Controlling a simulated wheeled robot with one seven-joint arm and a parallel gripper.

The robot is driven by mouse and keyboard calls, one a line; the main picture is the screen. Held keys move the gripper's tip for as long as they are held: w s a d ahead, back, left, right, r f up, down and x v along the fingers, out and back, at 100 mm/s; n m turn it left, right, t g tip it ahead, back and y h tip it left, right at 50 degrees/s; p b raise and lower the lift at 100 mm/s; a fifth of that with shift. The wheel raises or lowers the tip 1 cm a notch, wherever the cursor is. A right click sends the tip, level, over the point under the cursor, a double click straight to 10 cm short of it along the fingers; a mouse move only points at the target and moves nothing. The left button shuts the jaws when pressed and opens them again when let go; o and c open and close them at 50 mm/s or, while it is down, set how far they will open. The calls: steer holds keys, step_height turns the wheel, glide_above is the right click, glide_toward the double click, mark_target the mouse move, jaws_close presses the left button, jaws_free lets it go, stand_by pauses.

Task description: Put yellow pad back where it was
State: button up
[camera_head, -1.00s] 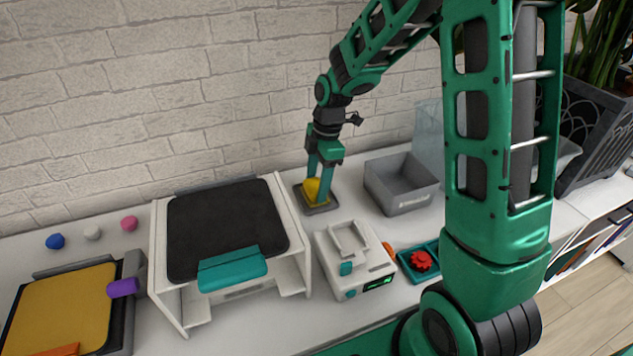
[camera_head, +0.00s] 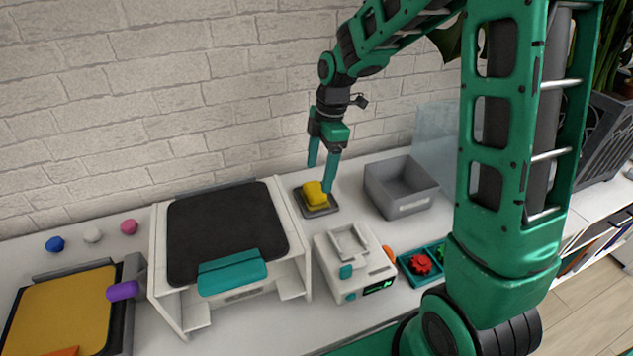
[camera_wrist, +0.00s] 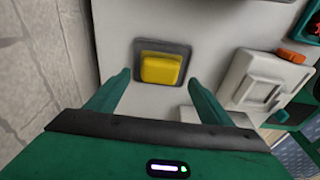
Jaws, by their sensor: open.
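The yellow pad (camera_head: 314,194) rests on a small dark square tray (camera_head: 331,208) on the white counter, close to the brick wall. It also shows in the wrist view (camera_wrist: 160,69), lying within the rim of the grey tray (camera_wrist: 183,50). My gripper (camera_head: 321,182) is open and empty, with its fingers raised just above and behind the pad. In the wrist view, the two green fingers (camera_wrist: 160,85) stand wide apart on either side of the pad, without touching it.
A white stand with a black top (camera_head: 225,222) is left of the tray. A white device with a small display (camera_head: 352,262) is in front. A grey open bin (camera_head: 400,185) stands to the right. Red and green gears (camera_head: 421,264) lie in a teal tray.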

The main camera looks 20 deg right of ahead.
step_height(320, 180, up, 7)
steer(key=d, duration=0.1)
steer(key=shift+f, duration=0.2)
steer(key=s+d+m, duration=0.5)
steer(key=s+m, duration=0.3)
steer(key=s, duration=0.2)
steer(key=s+d+m+h, duration=0.1)
steer(key=s+d+m, duration=0.4)
steer(key=s+m, duration=0.3)
steer(key=s+d+m, duration=0.5)
steer(key=s+m, duration=0.3)
steer(key=s, duration=0.4)
steer(key=shift+s+r+h, duration=0.2)
steer(key=shift+s+h, duration=0.05)
steer(key=shift+h, duration=0.05)
steer(key=shift+d, duration=0.1)
